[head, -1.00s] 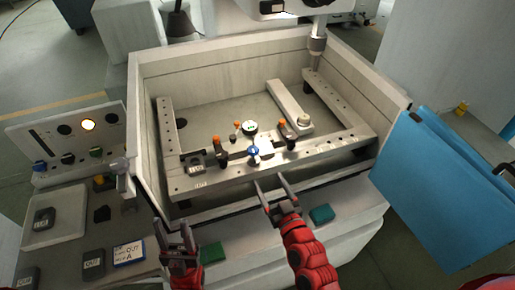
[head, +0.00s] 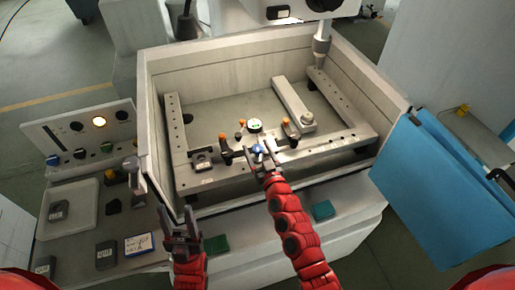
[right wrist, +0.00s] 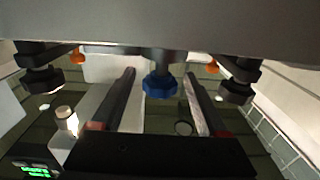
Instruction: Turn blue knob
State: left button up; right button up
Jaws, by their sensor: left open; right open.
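The blue knob (head: 257,149) sits on the metal fixture bar inside the machine's tank. My right gripper (head: 262,156) is at the knob, with its fingers spread to either side of it. In the right wrist view the blue knob (right wrist: 160,87) hangs between the two open fingers of my right gripper (right wrist: 159,85), with a gap on both sides. My left gripper (head: 180,212) is open and empty, low at the left, in front of the tank's front left corner.
Orange-topped clamps (head: 224,143) stand on both sides of the knob, close to my right gripper. The tank wall (head: 150,150) rises at the left. A blue door panel (head: 435,185) is at the right.

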grip_shut()
jog(key=n+g+y+b, duration=0.1)
jog(key=n+y+b, duration=0.1)
jog(key=b, duration=1.6)
jog(key=shift+w+f+y, duration=0.1)
jog(key=shift+w+y, duration=0.05)
jog(key=shift+y, duration=0.45)
jog(key=shift+g+b, duration=0.3)
jog(key=shift+g, duration=0.1)
jog(key=shift+c, duration=1.9)
grip_release()
jog(key=o, duration=0.4)
jog(key=shift+d, duration=0.1)
